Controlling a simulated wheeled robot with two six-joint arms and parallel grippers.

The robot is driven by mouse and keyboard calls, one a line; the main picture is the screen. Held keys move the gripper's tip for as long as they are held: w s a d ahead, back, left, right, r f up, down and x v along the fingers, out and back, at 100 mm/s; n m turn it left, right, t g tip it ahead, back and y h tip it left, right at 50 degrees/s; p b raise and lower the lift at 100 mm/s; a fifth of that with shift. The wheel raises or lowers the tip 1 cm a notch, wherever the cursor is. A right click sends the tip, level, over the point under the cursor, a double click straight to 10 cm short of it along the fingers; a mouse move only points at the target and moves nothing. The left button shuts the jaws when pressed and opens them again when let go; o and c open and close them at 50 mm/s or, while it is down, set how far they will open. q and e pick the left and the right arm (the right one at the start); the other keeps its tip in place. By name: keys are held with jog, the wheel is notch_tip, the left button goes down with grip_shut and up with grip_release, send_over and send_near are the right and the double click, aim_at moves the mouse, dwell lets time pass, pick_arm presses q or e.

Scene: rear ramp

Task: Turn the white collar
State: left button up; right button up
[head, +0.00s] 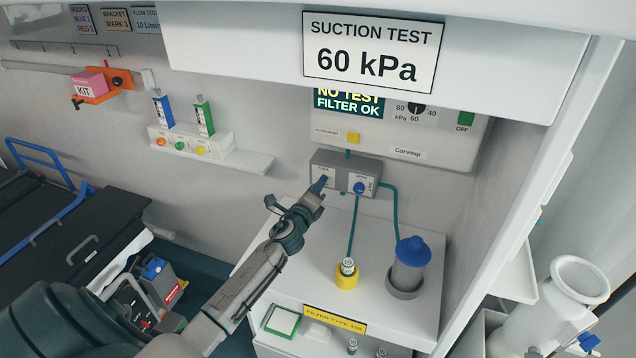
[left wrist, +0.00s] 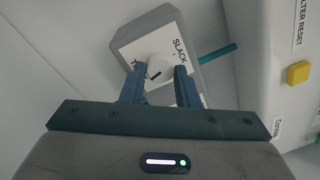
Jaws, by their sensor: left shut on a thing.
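The white collar (left wrist: 157,71) is a round knob with a dark mark, on a white plate lettered SLACK and another word partly hidden, in the left wrist view. My left gripper (head: 319,186) is at the left half of a grey box (head: 343,163) on the wall in the head view. In the left wrist view its two blue fingers (left wrist: 159,76) stand on either side of the collar and are shut on it. In the head view the gripper hides the collar. My right gripper is not in view.
A blue knob (head: 360,188) is close to the right of my gripper on the same box. Teal hoses run down from it to a blue-capped jar (head: 409,265) and a yellow holder (head: 346,278) on a white counter. A suction panel (head: 400,130) hangs above.

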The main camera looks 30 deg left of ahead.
pick_arm(q)
jog(key=shift+m+p, duration=0.3)
jog(key=shift+m, duration=0.4)
jog(key=o, duration=1)
jog(key=shift+b+v, duration=1.5)
jog(key=shift+v, duration=3.95)
jog(key=shift+a+f, duration=0.1)
